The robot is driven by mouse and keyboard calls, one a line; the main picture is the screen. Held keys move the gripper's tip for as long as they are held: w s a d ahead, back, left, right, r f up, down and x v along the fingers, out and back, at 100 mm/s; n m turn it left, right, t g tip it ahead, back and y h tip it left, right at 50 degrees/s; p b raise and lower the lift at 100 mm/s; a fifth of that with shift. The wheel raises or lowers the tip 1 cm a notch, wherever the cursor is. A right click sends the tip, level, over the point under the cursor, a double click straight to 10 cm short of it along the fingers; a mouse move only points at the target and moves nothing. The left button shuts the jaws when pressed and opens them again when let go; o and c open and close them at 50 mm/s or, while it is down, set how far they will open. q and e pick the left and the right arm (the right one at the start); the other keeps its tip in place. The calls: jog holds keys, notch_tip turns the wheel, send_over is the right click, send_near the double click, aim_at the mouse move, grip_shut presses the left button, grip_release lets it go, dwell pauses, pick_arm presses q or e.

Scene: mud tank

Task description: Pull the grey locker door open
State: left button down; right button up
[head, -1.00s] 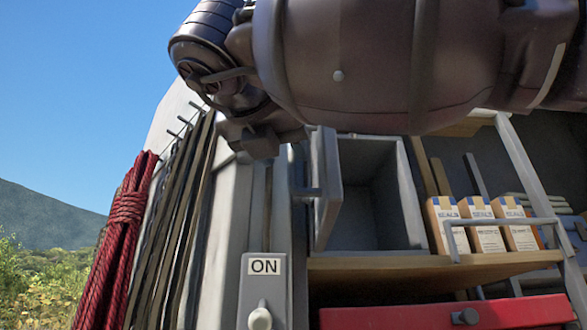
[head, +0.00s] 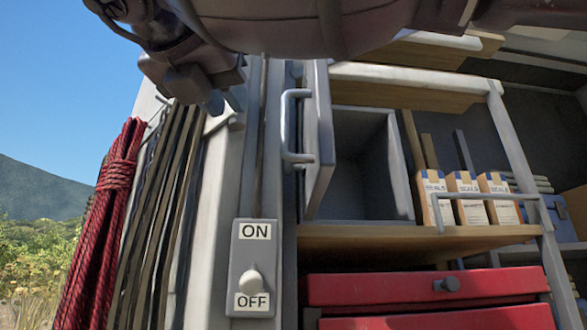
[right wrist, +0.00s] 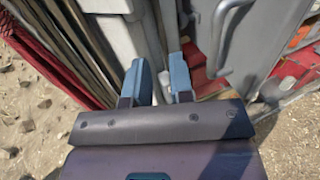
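The grey locker door (head: 319,135) stands swung open at the left of the grey locker (head: 365,165), whose inside shows and looks empty. Its bar handle (head: 289,128) sits on the door's outer face, toward the left. My right gripper (head: 226,102) is up and to the left of the handle, apart from it. In the right wrist view its two blue-grey fingers (right wrist: 162,82) are spread with nothing held between them. The handle (right wrist: 222,38) shows there to the right of the fingers. My left gripper is not in view.
An ON/OFF switch plate (head: 254,268) is below the right gripper. Red drawers (head: 405,288) lie under the wooden shelf (head: 375,238). Seal boxes (head: 466,200) stand behind a rail right of the locker. A red rope coil (head: 105,215) and dark poles (head: 160,200) hang left.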

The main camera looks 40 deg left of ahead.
jog(key=s+a, duration=0.1)
jog(key=s, duration=0.5)
jog(key=shift+a, duration=0.2)
dwell(0.4)
dwell(0.5)
jog(key=b+v, duration=0.1)
jog(key=v, duration=0.9)
jog(key=shift+s+d+b, duration=0.2)
jog(key=shift+s+b, duration=0.15)
